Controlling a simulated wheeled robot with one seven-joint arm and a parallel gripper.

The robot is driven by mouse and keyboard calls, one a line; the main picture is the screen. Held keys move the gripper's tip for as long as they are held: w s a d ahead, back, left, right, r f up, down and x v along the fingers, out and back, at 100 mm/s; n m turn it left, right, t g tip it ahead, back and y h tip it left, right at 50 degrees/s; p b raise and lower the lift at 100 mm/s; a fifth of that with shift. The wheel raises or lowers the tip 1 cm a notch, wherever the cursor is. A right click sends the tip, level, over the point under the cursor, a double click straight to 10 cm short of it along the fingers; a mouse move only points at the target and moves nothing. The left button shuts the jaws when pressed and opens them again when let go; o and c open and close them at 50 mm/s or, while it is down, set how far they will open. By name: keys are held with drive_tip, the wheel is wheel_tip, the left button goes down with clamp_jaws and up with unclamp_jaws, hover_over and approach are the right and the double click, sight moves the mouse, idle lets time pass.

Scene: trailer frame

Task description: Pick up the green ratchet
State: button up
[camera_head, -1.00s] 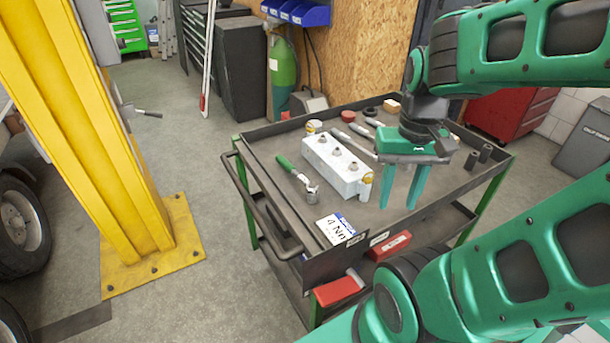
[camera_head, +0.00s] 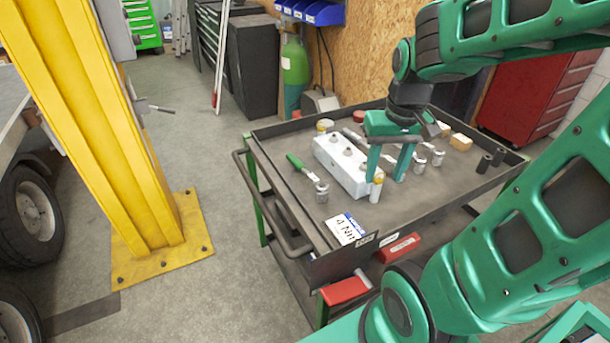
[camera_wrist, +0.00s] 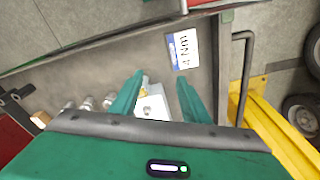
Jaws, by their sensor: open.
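The green ratchet (camera_head: 302,168) lies on the cart's top tray at the left of the white block, its green handle toward the back left and its metal head toward the front right. A metal socket (camera_head: 322,191) is at its head end. My gripper (camera_head: 386,174) is open and empty above the tray, to the right of the ratchet, with the white block (camera_head: 341,165) between them. In the wrist view the fingers (camera_wrist: 160,98) point down over the white block (camera_wrist: 153,103). The ratchet is not visible there.
The tray of the cart (camera_head: 420,215) has a raised rim. A yellow-capped tube (camera_head: 376,188) stands by the block's front end. Several sockets and a wooden block (camera_head: 461,142) lie to the right. A white label (camera_head: 346,229) is at the front. A yellow post (camera_head: 140,150) stands left.

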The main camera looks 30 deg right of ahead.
drive_tip(key=w+a+f+n+t, duration=0.2)
drive_tip(key=w+f, duration=0.1)
drive_tip(key=w, duration=1.1)
drive_tip(key=n+t, duration=0.1)
drive_tip(key=n, duration=0.1)
approach(303, 166)
drive_tip(key=x, duration=0.2)
drive_tip(key=shift+w+d+f, duration=0.2)
drive_tip(key=shift+w+f, duration=0.1)
drive_tip(key=shift+w, duration=0.15)
drive_tip(key=shift+s+a+x, duration=0.15)
drive_tip(key=shift+x, duration=1.45)
drive_tip(key=shift+s+a+x, duration=0.1)
drive_tip(key=shift+x, duration=1.5)
clamp_jaws()
